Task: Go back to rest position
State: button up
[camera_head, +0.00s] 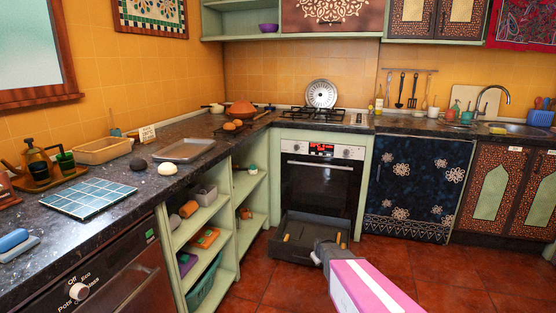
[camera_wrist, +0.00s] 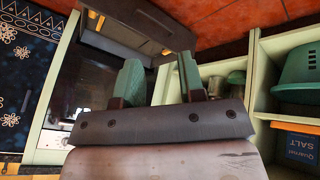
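My gripper (camera_wrist: 160,72) shows in the wrist view with its two green fingers apart. Nothing is visible between them. In the head view my arm reaches in from the bottom, and its gripper end (camera_head: 320,253) is low in front of the oven (camera_head: 318,187), at the pulled-out dark drawer (camera_head: 298,250) below it. The fingers are hard to make out there. The drawer also shows at the top of the wrist view (camera_wrist: 112,38), with small yellowish things in it. Whether the gripper touches the drawer cannot be told.
Open green shelves (camera_head: 237,208) with several items stand left of the drawer, close to the gripper in the wrist view. A dark flowered curtain (camera_head: 413,190) hangs to the right. The dark counter (camera_head: 120,193) runs along the left. Red floor tiles (camera_head: 430,275) are clear at the right.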

jog(key=s+r+m+g, duration=0.2)
jog(key=s+r, duration=0.3)
jog(key=s, duration=0.3)
jog(key=s+a+r+m+g, duration=0.1)
jog(key=s+r+m+g, duration=0.1)
jog(key=s+r, duration=0.3)
jog(key=s+r+m+g, duration=0.2)
jog(key=s+r, duration=0.2)
jog(key=s, duration=0.6)
jog(key=shift+s+a+r+y, duration=0.15)
jog(key=shift+s+r+y, duration=0.15)
jog(key=shift+r, duration=0.1)
